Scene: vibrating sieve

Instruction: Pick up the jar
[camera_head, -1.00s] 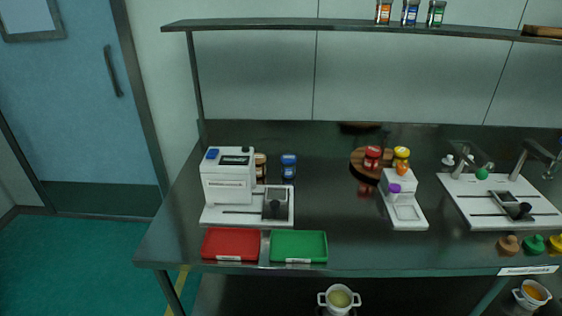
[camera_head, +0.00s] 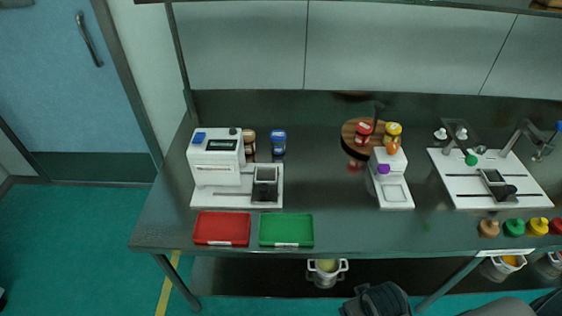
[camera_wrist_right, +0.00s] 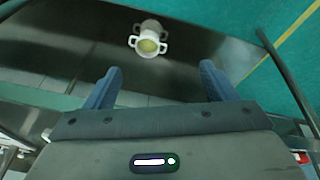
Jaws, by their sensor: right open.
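Several jars stand on the dark table in the head view. A blue-lidded jar (camera_head: 279,143) and a brown jar (camera_head: 249,141) stand behind the white machine at the left. A red-lidded jar (camera_head: 363,132) and a yellow-lidded jar (camera_head: 392,132) stand on or by a round wooden board (camera_head: 350,126). Which jar the task means I cannot tell. My right gripper (camera_head: 376,299) is low in front of the table, far from these jars. In the right wrist view its fingers (camera_wrist_right: 160,86) are apart with nothing between them. My left gripper is not in view.
A white machine (camera_head: 216,157), red tray (camera_head: 222,228) and green tray (camera_head: 286,230) are at the left. A small white device (camera_head: 392,185) and a white sieve plate (camera_head: 500,155) stand to the right. A white two-handled pot (camera_head: 324,273) sits on the lower shelf. A shelf runs above.

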